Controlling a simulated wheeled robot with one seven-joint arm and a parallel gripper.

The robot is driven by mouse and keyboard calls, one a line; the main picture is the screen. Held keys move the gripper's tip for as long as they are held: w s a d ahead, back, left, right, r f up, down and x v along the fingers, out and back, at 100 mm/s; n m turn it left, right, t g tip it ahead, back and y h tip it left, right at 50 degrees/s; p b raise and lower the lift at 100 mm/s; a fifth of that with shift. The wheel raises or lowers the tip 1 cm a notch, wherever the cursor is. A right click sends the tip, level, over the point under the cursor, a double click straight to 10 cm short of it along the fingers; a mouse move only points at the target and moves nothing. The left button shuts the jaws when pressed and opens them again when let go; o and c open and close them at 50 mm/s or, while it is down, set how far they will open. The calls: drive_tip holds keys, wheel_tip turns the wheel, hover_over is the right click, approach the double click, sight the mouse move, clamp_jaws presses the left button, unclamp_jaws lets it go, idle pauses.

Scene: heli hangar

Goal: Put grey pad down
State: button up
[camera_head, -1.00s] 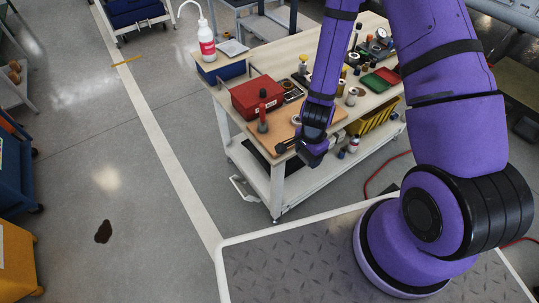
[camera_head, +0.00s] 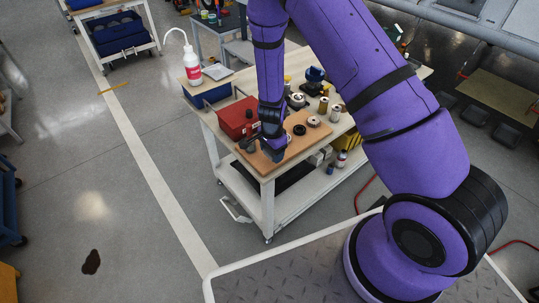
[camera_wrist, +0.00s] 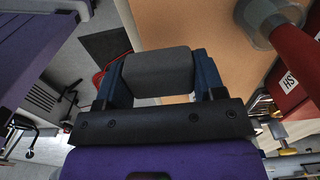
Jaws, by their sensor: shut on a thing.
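My gripper (camera_wrist: 160,76) is shut on the grey pad (camera_wrist: 158,68), a dark grey block with rounded edges held between the two blue-grey fingers in the wrist view. In the head view my gripper (camera_head: 274,152) is above the near left part of the tan board (camera_head: 290,152) on the workbench. The pad is hard to make out there. In the wrist view the tan board (camera_wrist: 190,22) lies behind the pad; I cannot tell whether they touch.
A grey-ended red tool (camera_wrist: 268,14) stands close to the right of the pad. A red box (camera_head: 238,117), a black ring (camera_head: 299,130) and several small canisters (camera_head: 335,112) are on the bench. The board's front edge is near my gripper.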

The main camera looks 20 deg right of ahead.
sight(269, 155)
drive_tip(key=shift+w+a, duration=0.1)
drive_tip(key=shift+w, duration=0.7)
drive_tip(key=shift+w+f, duration=0.1)
drive_tip(key=shift+f, duration=1.75)
drive_tip(key=shift+f, duration=0.1)
drive_tip(key=o, duration=0.9)
